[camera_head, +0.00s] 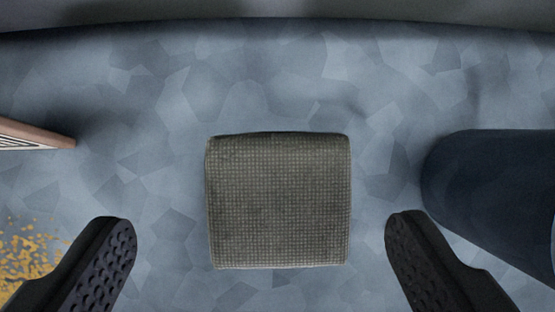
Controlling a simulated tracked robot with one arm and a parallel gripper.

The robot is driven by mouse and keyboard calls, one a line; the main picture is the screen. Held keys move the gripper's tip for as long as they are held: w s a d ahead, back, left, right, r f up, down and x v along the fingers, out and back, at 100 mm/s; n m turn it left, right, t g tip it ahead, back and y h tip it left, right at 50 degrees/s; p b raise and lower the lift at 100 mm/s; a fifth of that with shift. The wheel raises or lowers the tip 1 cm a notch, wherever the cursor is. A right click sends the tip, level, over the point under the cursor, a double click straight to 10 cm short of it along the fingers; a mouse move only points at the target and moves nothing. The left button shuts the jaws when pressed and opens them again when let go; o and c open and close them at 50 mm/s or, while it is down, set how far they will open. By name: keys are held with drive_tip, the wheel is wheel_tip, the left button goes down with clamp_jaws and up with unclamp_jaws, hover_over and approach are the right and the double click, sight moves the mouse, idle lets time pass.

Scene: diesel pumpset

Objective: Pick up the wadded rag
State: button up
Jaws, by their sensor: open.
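The wadded rag (279,202) is a grey-green, woven-looking block with rounded edges. It lies on the blue-grey mottled surface in the middle of the head camera view. My gripper (260,228) is open, with one dark, dimpled finger at the lower left and the other at the lower right. The rag lies between the two fingers in the picture, with a clear gap on each side. Neither finger appears to touch it. How far the fingertips are above the surface I cannot tell.
A dark blue rounded object (495,200) stands at the right, close to the right finger in the picture. A brown-edged slatted piece (35,134) enters from the left. Yellow specks (30,250) lie at the lower left. The surface (270,75) behind the rag is clear up to a dark edge.

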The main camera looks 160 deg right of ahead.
sight(279, 203)
drive_tip(key=shift+d+x, duration=0.2)
drive_tip(key=shift+x, duration=1.05)
drive_tip(key=shift+d+x, duration=0.15)
drive_tip(key=shift+x, duration=1.1)
drive_tip(key=shift+w, duration=0.1)
drive_tip(key=c, duration=1.1)
